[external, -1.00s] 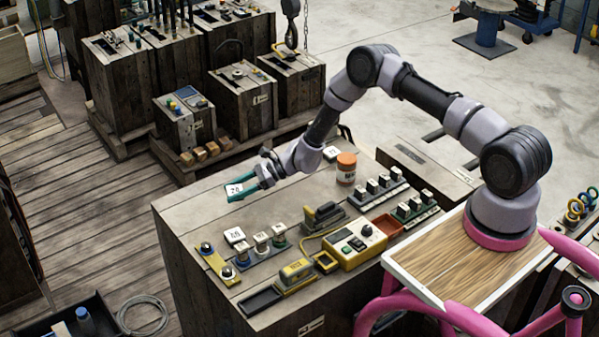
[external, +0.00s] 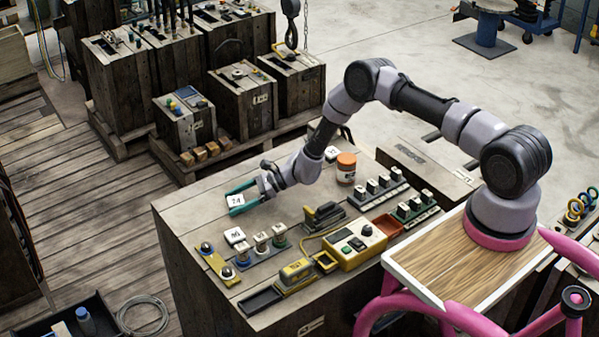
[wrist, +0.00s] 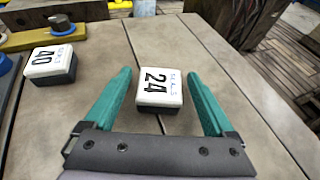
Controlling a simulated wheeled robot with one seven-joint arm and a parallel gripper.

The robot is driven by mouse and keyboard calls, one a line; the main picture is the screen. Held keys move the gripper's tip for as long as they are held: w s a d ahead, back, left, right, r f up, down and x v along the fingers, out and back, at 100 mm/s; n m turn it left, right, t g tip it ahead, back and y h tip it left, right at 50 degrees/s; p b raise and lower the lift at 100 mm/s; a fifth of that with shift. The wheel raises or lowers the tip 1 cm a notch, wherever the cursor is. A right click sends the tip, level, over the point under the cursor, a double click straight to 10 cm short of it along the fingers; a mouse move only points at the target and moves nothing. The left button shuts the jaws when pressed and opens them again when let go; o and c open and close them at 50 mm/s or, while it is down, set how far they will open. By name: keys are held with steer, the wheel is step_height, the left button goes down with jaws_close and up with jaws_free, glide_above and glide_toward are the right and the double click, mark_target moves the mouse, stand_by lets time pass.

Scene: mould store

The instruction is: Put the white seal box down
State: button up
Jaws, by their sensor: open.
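The white seal box (external: 237,200), marked 24, has a dark lower half and sits upright on the wooden bench top (external: 190,205) near its far left edge. In the wrist view the box (wrist: 160,88) stands between the two teal fingers of my gripper (wrist: 160,78), with a gap on each side. In the external view my gripper (external: 241,199) is open around the box, low over the bench. The box's underside is hidden.
A similar white box marked 40 (wrist: 52,62) stands to the left in the wrist view; it also shows in the external view (external: 235,236). An orange-lidded jar (external: 346,168), a yellow control box (external: 356,245) and several stamps stand nearby. Bench surface around the box is clear.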

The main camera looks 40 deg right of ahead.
steer(key=shift+d+r, duration=0.1)
steer(key=shift+r, duration=0.1)
steer(key=v, duration=1.1)
steer(key=shift+s+d+r, duration=0.15)
steer(key=shift+s+d, duration=0.05)
steer(key=shift+d, duration=0.1)
steer(key=s+d+r+n+g+h, duration=0.1)
steer(key=s+r+n, duration=0.3)
steer(key=r, duration=0.8)
steer(key=s+d+r+n+g+h, duration=0.1)
steer(key=s+r+n, duration=0.2)
steer(key=r, duration=0.9)
steer(key=s+d+r+n+g+h, duration=0.15)
steer(key=s+r+n, duration=0.25)
steer(key=r, duration=0.8)
steer(key=s+d+r+n+t+h, duration=0.2)
steer(key=s+d+r, duration=0.2)
steer(key=s, duration=0.5)
steer(key=s+d+r+n+t+h, duration=0.1)
steer(key=s+d+r, duration=0.3)
steer(key=s, duration=0.5)
steer(key=s+d+r+n+t+h, duration=0.2)
steer(key=s+d+r+n+h, duration=0.2)
steer(key=s+r, duration=0.3)
steer(key=s+d, duration=0.1)
steer(key=s, duration=0.2)
steer(key=shift+r+t, duration=0.2)
steer(key=shift+t, duration=0.15)
